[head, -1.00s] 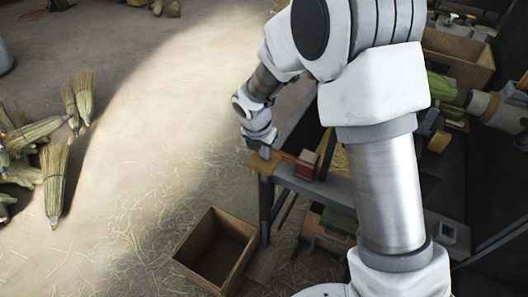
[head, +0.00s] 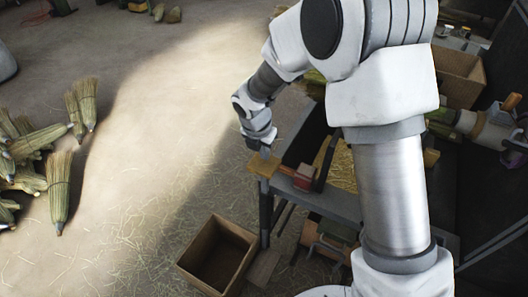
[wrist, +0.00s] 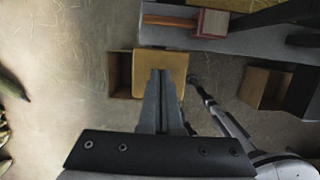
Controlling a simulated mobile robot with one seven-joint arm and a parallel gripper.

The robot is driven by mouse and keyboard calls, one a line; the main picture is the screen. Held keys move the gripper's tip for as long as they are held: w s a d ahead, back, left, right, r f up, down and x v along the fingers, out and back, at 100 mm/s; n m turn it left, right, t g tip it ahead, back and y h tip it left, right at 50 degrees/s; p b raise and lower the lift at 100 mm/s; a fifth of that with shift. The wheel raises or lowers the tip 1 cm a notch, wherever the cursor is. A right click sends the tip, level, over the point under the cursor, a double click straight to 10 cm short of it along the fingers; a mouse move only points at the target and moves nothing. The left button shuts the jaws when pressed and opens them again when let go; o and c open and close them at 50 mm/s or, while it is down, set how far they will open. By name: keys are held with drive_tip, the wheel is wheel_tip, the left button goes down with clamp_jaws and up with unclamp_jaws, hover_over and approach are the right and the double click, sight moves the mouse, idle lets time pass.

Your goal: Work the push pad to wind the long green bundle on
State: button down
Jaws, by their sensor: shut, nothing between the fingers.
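The push pad is a flat tan wooden block (head: 263,166) at the near left end of the grey bench. It also shows in the wrist view (wrist: 147,62), just beyond my fingertips. My gripper (head: 265,152) is shut and empty, pointing down at the pad; in the wrist view its fingers (wrist: 158,75) overlap the pad's face. I cannot tell whether they touch it. The long green bundle (head: 443,114) lies at the right by a tan round holder (head: 468,122), partly hidden behind my arm.
An open wooden box (head: 217,253) stands on the floor below the pad. Several finished brooms (head: 58,185) lie at the left. Another wooden box (head: 458,75) is at the back right. The straw-strewn floor between brooms and bench is clear.

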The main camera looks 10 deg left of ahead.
wheel_tip(320, 180, down, 10)
drive_tip(key=b, duration=0.6)
drive_tip(key=shift+s+r, duration=0.1)
drive_tip(key=shift+r, duration=0.1)
idle(1.4)
drive_tip(key=p+v, duration=0.2)
drive_tip(key=v, duration=0.1)
drive_tip(key=w+p+v, duration=0.1)
drive_tip(key=p+v, duration=0.2)
drive_tip(key=w+p+v, duration=0.1)
drive_tip(key=p+v, duration=0.2)
drive_tip(key=shift+d+r, duration=0.35)
drive_tip(key=shift+d, duration=0.05)
drive_tip(key=shift+w+r, duration=0.1)
idle(0.4)
